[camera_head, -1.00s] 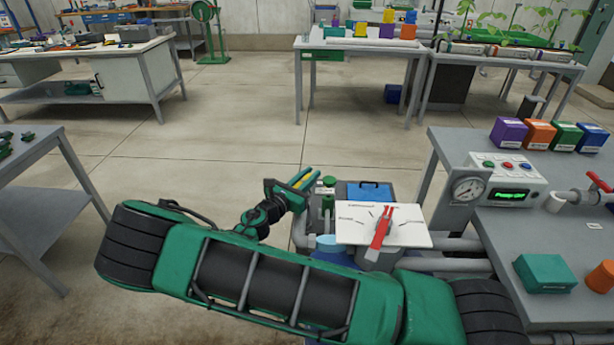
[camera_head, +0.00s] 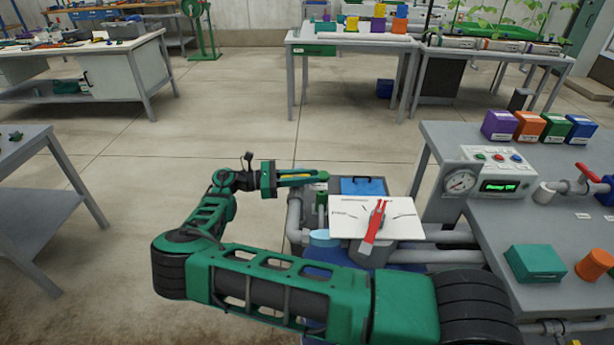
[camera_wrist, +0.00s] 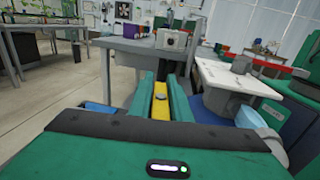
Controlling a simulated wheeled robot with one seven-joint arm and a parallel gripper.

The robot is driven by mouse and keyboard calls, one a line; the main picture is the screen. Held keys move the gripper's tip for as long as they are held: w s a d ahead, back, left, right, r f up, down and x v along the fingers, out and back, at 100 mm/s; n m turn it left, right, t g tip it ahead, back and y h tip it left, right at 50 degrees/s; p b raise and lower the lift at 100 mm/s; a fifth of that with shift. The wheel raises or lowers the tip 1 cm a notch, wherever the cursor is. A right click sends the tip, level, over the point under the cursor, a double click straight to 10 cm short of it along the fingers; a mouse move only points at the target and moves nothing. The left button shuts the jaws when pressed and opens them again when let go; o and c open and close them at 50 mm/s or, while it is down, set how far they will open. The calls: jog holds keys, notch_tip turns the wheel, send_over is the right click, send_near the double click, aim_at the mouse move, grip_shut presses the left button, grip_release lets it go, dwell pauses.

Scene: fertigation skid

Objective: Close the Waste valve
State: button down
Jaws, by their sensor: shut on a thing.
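My gripper (camera_head: 302,178) reaches in from the left above the skid, with its fingers pointing right. It is shut on a yellow lever (camera_wrist: 160,103), which shows between the green fingers in the wrist view and has a round grey bolt head on it. In the head view only a thin yellow strip shows between the fingers. A green valve part (camera_head: 321,197) stands just below the fingertips, with a small pale label by it that is too small to read. The fingers hide most of the lever and its joint.
A white dial plate (camera_head: 405,228) with a red handle (camera_head: 371,228) is close to the right of my gripper. Grey pipes (camera_head: 440,256) run to the bench with a gauge panel (camera_head: 492,184). A blue-lidded box (camera_head: 362,187) sits behind. Floor to the left is clear.

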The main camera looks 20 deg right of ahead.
jog(key=shift+s+a+m+g+y, duration=0.1)
jog(key=shift+s+m+g+y, duration=0.1)
jog(key=shift+m+g, duration=0.4)
jog(key=shift+s+a+m+g+y, duration=0.1)
jog(key=shift+m+g+y, duration=0.1)
jog(key=shift+m+g, duration=0.35)
jog(key=shift+g, duration=0.35)
jog(key=c, duration=1.7)
grip_release()
jog(key=shift+d, duration=0.1)
jog(key=v, duration=1.1)
